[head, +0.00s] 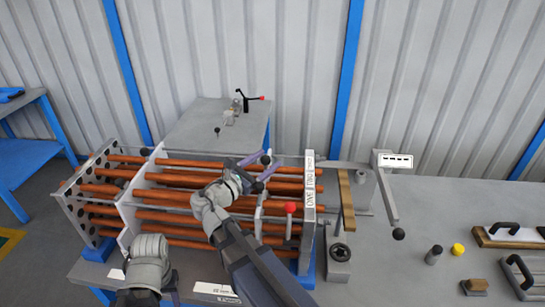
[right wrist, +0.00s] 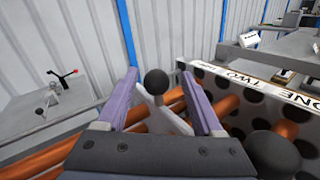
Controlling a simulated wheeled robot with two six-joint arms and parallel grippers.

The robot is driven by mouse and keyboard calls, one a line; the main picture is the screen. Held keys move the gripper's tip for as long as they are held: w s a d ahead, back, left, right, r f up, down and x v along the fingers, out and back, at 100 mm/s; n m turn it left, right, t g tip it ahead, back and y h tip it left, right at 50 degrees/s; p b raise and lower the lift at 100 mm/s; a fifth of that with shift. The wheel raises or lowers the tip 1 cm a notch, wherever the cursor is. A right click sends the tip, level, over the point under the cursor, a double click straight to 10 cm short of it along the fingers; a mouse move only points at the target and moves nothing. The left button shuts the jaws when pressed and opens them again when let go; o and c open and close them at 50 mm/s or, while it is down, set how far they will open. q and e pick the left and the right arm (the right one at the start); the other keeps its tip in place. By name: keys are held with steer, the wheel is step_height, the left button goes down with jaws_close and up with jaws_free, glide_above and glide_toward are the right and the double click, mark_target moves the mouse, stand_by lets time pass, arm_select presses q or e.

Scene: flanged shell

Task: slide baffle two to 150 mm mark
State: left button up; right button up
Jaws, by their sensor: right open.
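The shell's orange tubes (head: 180,190) run left to right through several upright plates. A white baffle (head: 128,205) stands near the left end. Another pale baffle (head: 258,212) stands nearer the right end, partly hidden by my right arm; I cannot read a number on either. My right gripper (head: 257,168) is over the tubes by this right baffle. In the right wrist view its open purple fingers (right wrist: 158,84) stand either side of a black ball knob (right wrist: 156,83) on a white stem, with gaps visible. My left gripper is not seen; only my left arm shows.
An end plate (head: 309,200) carries a label strip with words including ONE and TWO. A red knob (head: 290,208) stands just left of it. A second dark ball (right wrist: 272,155) is close to my right finger. A grey table (head: 200,130) stands behind.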

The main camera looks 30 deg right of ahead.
steer(key=shift+v, duration=1.85)
